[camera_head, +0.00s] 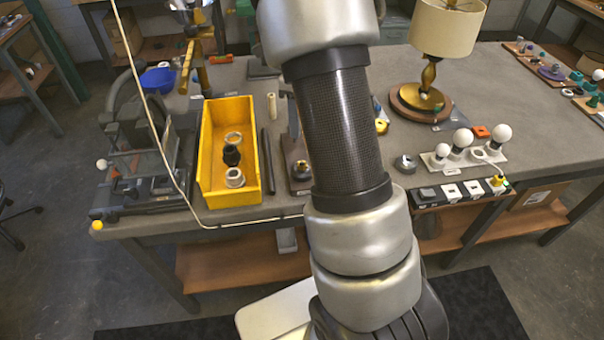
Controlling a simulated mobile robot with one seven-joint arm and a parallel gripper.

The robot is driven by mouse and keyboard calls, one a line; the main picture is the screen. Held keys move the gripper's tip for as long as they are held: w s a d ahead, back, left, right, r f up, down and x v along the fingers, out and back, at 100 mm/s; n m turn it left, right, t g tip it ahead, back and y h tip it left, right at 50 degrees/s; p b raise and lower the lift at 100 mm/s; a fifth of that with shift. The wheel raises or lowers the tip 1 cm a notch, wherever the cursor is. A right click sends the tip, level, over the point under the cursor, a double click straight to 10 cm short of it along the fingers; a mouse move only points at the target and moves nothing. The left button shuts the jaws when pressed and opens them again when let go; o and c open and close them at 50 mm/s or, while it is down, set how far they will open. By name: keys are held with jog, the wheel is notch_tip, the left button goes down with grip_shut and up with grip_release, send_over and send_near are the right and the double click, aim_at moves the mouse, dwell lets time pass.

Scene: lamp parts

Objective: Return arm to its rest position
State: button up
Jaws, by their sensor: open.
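My arm rises from the bottom centre and crosses the middle of the view, with silver joints and a dark woven-pattern link. It leaves the picture at the top edge, over the workbench (290,75). My gripper is outside the picture, so its jaws and anything near them cannot be seen. The arm hides part of the bench behind it. A lamp with a cream shade (447,25) and a round wooden base stands upright to the right of the arm.
A yellow bin (207,165) holds several ring-like parts, left of the arm. A dark machine (140,130) stands at the bench's left end. White bulbs (502,133) stand on holders at the right, near a switch strip (460,191). A blue bowl (158,80) sits at the back left.

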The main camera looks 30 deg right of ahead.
jog(key=shift+r, duration=1.5)
jog(key=s+a+r+n+t+p, duration=0.1)
jog(key=s+a+r+n+t, duration=0.1)
jog(key=s+a+r+n, duration=0.55)
jog(key=s+a+r+n+t+p, duration=0.1)
jog(key=s+a+r+n, duration=0.2)
jog(key=s+n, duration=0.5)
jog(key=s+a+r+n+t, duration=0.2)
jog(key=s+r+n, duration=0.3)
jog(key=s+n, duration=0.3)
jog(key=a+n, duration=0.1)
jog(key=n, duration=0.2)
jog(key=shift+a+t+p, duration=0.2)
jog(key=shift+t+p, duration=0.1)
jog(key=shift+p, duration=0.1)
jog(key=shift+d+r, duration=0.1)
